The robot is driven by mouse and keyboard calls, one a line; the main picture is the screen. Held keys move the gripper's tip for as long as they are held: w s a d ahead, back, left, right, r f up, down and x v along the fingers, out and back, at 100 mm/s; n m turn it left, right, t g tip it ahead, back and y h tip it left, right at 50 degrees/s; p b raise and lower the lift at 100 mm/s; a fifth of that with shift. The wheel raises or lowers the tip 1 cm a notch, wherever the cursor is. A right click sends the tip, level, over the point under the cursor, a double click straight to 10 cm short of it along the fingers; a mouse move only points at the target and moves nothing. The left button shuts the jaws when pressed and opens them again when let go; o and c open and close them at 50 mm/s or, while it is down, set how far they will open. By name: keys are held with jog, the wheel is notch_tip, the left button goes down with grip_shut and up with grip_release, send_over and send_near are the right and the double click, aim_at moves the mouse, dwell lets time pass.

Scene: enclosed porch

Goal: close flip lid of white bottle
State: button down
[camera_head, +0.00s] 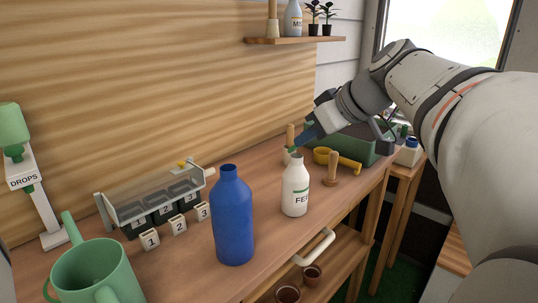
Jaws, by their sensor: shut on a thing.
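The fingertips are small in view, and the lid's hinge and exact angle cannot be made out.
A blue bottle (233,220) and green watering can (95,272) stand left on the workbench (180,262). A wooden-handled tool (331,172), yellow scoop (340,160) and green box (350,142) are close on the right. A numbered rack (155,200) stands behind. Bare bench lies between the bottles.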

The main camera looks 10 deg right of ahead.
aim_at(297, 155)
jog(key=f+t+y+b, duration=0.1)
jog(key=b, duration=0.4)
jog(key=s+d+f+t+y+b, duration=0.1)
jog(key=b, duration=0.3)
jog(key=f+t+y+b, duration=0.1)
jog(key=f+t+b, duration=0.1)
jog(key=b, duration=0.3)
jog(key=shift+s+d+b, duration=0.15)
jog(key=shift+s+b, duration=0.1)
jog(key=shift+b, duration=0.1)
jog(key=shift+s+d+f+t+y+b, duration=0.1)
jog(key=shift+f+t+y+b, duration=0.2)
jog(key=shift+t+y+b, duration=0.8)
jog(key=shift+s+f+t+b, duration=0.1)
jog(key=shift+f+t+b, duration=0.3)
jog(key=shift+b, duration=1.35)
jog(key=shift+r, duration=0.15)
jog(key=c, duration=1.4)
grip_release()
jog(key=p+v, duration=0.1)
jog(key=v, duration=0.6)
jog(key=shift+s+d+p, duration=0.15)
jog(key=shift+s+p, duration=0.2)
jog(key=shift+p, duration=0.05)
